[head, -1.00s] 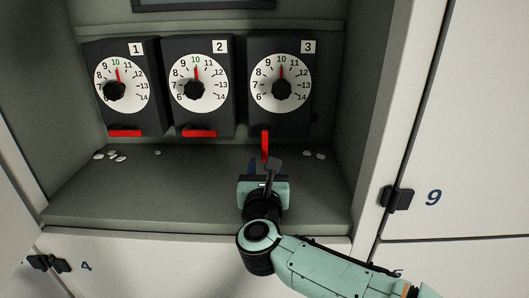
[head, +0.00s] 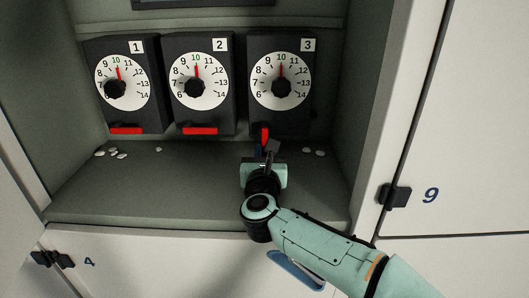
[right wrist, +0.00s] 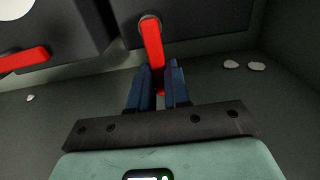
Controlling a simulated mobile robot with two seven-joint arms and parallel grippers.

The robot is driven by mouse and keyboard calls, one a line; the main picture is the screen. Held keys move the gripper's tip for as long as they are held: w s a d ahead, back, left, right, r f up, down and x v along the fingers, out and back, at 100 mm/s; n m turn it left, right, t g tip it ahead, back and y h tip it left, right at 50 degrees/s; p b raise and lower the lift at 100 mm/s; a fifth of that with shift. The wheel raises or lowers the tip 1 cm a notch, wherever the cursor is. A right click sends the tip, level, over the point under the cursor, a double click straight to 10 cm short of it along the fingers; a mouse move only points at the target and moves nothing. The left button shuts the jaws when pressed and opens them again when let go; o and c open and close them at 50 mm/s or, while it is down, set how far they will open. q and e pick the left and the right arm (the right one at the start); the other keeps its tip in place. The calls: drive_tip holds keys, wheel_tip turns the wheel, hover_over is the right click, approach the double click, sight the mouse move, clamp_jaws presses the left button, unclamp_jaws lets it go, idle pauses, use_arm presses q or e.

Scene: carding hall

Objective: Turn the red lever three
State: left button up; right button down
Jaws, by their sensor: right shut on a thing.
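Box three (head: 306,110) is dark, with a white dial whose red hand points at 10. Red lever three (head: 264,133) hangs down from its underside; its lower end is hidden by the fingers in the head view. In the right wrist view, the lever (right wrist: 152,42) runs down between the blue fingers. My right gripper (right wrist: 157,80) is shut on the lever's lower part; it also shows in the head view (head: 265,149). My left gripper is not in view.
Box one (head: 145,110) and box two (head: 215,112) stand to the left, with their red levers (head: 126,130) (head: 200,130) lying level. Small white pebbles (head: 118,154) lie on the grey shelf (head: 150,200). A white door with a black latch (head: 394,196) borders the right side.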

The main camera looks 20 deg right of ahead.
drive_tip(key=shift+d, duration=0.15)
drive_tip(key=shift+s+d+r+n, duration=0.15)
drive_tip(key=shift+d+n, duration=0.2)
drive_tip(key=shift+n, duration=0.75)
drive_tip(key=n, duration=0.1)
drive_tip(key=d+n, duration=0.1)
drive_tip(key=shift+s+r+n+p, duration=0.1)
drive_tip(key=shift+r+n+p, duration=0.05)
drive_tip(key=shift+n+p, duration=0.2)
drive_tip(key=n, duration=0.1)
drive_tip(key=d+n+p, duration=0.1)
drive_tip(key=n, duration=0.1)
drive_tip(key=r+n+p, duration=0.1)
drive_tip(key=shift+s+d+r+n, duration=0.1)
drive_tip(key=shift+s+d+n, duration=0.1)
drive_tip(key=shift+s+n, duration=0.05)
drive_tip(key=n+p, duration=0.1)
drive_tip(key=r+n+p, duration=0.1)
drive_tip(key=n, duration=0.1)
drive_tip(key=shift+s+d+r+n, duration=0.1)
drive_tip(key=shift+d+r+n, duration=0.05)
drive_tip(key=shift+d+n, duration=0.2)
drive_tip(key=shift+d+r+n+p, duration=0.15)
drive_tip(key=shift+r+n+p, duration=0.3)
drive_tip(key=shift+n+p, duration=0.65)
drive_tip(key=shift+d+r+n+p, duration=0.1)
drive_tip(key=shift+r+n+p, duration=0.5)
drive_tip(key=shift+n, duration=0.75)
drive_tip(key=shift+f, duration=0.15)
